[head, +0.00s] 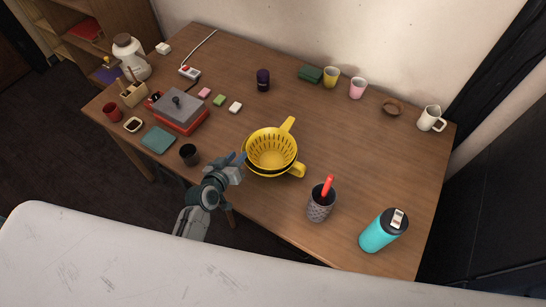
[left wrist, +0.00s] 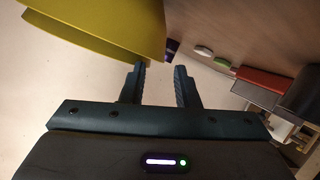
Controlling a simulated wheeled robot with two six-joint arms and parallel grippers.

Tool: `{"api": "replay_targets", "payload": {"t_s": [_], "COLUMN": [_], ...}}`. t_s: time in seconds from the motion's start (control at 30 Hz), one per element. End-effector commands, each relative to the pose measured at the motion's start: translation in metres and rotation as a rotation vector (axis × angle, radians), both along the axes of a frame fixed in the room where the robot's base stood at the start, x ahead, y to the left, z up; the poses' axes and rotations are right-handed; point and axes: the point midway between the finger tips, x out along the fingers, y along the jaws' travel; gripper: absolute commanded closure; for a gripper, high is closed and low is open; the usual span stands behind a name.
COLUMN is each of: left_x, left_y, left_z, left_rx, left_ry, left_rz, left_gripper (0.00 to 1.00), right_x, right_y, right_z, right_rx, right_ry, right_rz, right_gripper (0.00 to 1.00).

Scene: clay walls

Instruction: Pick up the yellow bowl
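A yellow colander-like bowl (head: 272,149) with slots in its wall and two handles sits near the middle of the wooden table. A second yellow rim shows under it, so it seems nested in another yellow piece; I cannot tell fully. My left gripper (head: 238,158) is at its left side, close to the rim. In the left wrist view the yellow wall (left wrist: 100,25) fills the upper left, by the tip of one finger. The left gripper's fingers (left wrist: 156,75) are apart, and I see nothing clamped between them. My right gripper is not in view.
A dark cup (head: 189,154) stands just left of my left gripper. A patterned cup with a red item (head: 320,205) and a turquoise bottle (head: 380,232) stand to the right of the bowl. The table (head: 350,140) is clear behind and right of the bowl.

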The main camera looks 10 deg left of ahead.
Motion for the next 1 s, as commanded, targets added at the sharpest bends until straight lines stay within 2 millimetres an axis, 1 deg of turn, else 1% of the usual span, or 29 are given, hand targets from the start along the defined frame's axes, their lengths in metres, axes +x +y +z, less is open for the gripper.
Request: {"api": "replay_targets", "payload": {"t_s": [0.17,0.37,0.4,0.5,0.6,0.8,0.83,0.87,0.93,0.97,1.0], "left_x": [0.012,0.039,0.044,0.053,0.057,0.057,0.057,0.057,0.057,0.057,0.057], "left_y": [-0.002,-0.002,-0.003,-0.006,-0.007,-0.007,-0.007,-0.006,-0.006,-0.006,-0.006], "left_z": [-0.002,-0.005,-0.010,-0.014,-0.017,-0.017,-0.017,-0.017,-0.017,-0.017,-0.017], "left_rx": [-0.001,-0.001,-0.001,0.000,0.000,0.001,0.001,0.001,0.001,0.001,0.001], "left_ry": [0.000,0.000,0.001,0.001,0.002,0.001,0.001,0.001,0.001,0.001,0.001], "left_rz": [0.000,0.000,0.000,-0.001,-0.002,-0.002,-0.002,-0.002,-0.002,-0.002,-0.002], "left_gripper": [0.72,0.72,0.72,0.72,0.72,0.72,0.76,0.82,0.95,1.00,1.00], "right_x": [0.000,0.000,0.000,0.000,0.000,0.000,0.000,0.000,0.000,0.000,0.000], "right_y": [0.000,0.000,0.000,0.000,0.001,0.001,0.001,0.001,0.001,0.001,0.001], "right_z": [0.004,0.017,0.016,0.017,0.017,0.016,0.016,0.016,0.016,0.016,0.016], "right_rx": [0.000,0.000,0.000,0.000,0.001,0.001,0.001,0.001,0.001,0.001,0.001], "right_ry": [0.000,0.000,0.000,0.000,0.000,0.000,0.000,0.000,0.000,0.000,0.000], "right_rz": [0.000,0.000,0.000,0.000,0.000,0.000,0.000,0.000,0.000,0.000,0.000], "right_gripper": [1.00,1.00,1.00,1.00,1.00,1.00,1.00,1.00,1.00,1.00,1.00]}}
